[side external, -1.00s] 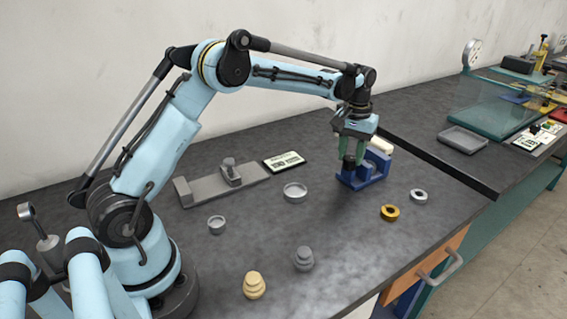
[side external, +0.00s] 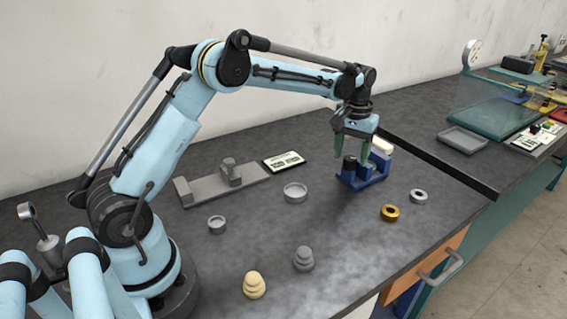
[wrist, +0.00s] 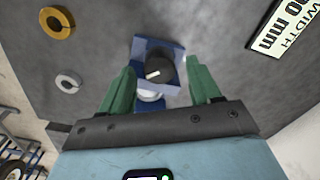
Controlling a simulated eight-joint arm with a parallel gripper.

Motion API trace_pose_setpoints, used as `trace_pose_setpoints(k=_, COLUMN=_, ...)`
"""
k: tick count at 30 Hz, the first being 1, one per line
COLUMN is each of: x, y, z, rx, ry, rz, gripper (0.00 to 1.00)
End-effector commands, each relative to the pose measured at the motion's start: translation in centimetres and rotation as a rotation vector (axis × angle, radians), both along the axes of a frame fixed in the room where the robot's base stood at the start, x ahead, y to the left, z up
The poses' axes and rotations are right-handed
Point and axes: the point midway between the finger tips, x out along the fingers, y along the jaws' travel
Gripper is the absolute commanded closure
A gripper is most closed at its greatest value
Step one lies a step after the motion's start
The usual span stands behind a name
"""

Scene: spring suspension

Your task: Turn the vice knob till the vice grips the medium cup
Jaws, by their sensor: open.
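The blue vice (side external: 374,176) stands on the dark bench below my gripper (side external: 353,148). Its black round knob (side external: 349,166) points up at the vice's left end, and in the wrist view the knob (wrist: 160,70) carries a white mark. My gripper (wrist: 158,76) is open, its green fingers apart on either side of the knob, with nothing held. A pale rounded piece (wrist: 150,95) shows in the vice beside the knob, mostly hidden; I cannot tell whether it is the medium cup or whether the jaws touch it.
Grey cups (side external: 295,193) and (side external: 217,225) lie to the left. A gold ring (side external: 390,212) and a silver ring (side external: 419,197) lie to the right. A grey slide fixture (side external: 222,184) and a display (side external: 284,161) stand behind.

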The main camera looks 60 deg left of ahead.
Motion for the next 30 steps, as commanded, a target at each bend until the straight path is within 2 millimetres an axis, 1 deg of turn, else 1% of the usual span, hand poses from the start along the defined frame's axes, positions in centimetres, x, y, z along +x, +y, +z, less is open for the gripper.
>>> trace_pose_setpoints(k=2, x=0.0, y=0.0, z=0.4, rx=0.0, ry=0.0, rz=0.0, gripper=0.37)
trace_pose_setpoints(k=5, x=0.0, y=0.0, z=1.5, rx=0.0, ry=0.0, rz=0.0, gripper=0.37)
trace_pose_setpoints(k=15, x=0.0, y=0.0, z=7.9, rx=0.0, ry=0.0, rz=0.0, gripper=0.37)
trace_pose_setpoints(k=19, x=0.0, y=0.0, z=9.9, rx=0.0, ry=0.0, rz=0.0, gripper=0.37)
trace_pose_setpoints(k=24, x=0.0, y=0.0, z=11.4, rx=0.0, ry=0.0, rz=0.0, gripper=0.37)
trace_pose_setpoints(k=30, x=0.0, y=0.0, z=12.0, rx=0.0, ry=-0.001, rz=0.0, gripper=0.37)
